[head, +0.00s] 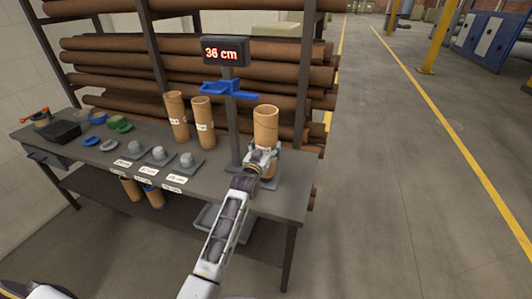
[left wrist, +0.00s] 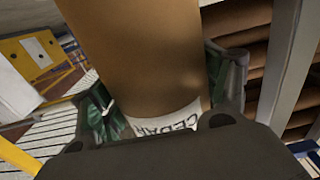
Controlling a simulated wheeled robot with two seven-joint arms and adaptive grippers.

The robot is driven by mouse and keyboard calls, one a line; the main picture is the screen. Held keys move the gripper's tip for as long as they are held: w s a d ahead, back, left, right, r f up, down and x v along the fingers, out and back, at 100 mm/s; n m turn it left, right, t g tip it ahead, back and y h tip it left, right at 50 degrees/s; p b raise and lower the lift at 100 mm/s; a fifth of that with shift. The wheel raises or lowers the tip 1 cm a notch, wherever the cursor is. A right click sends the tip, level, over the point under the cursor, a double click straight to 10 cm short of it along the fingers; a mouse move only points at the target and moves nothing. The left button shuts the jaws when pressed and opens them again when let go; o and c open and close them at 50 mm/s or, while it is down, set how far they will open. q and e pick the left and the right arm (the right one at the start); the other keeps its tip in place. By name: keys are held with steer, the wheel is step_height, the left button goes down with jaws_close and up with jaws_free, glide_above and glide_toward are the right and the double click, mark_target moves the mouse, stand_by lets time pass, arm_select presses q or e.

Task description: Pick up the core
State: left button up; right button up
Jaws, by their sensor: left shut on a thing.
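The core (head: 266,124) is a tall tan cardboard tube, upright at the right end of the workbench, beside the measuring post. My left gripper (head: 263,160) is shut around its lower part. In the left wrist view the core (left wrist: 145,55) fills the space between the fingers, with a white label (left wrist: 172,122) reading "CEDAR" low on it. My right gripper is not in view.
The post carries a "36 cm" display (head: 226,51) and a blue slider (head: 229,90) left of the core. Two more tubes (head: 177,116) (head: 203,122) stand on the workbench (head: 225,190). Grey plugs (head: 159,154) sit on labelled pads. Brown rolls (head: 190,75) fill the rack behind.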

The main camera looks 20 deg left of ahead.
arm_select(q)
steer(key=shift+s, duration=0.65)
steer(key=s, duration=1.6)
steer(key=shift+s+a+r, duration=0.15)
steer(key=shift+s+a, duration=0.1)
steer(key=shift+s, duration=0.1)
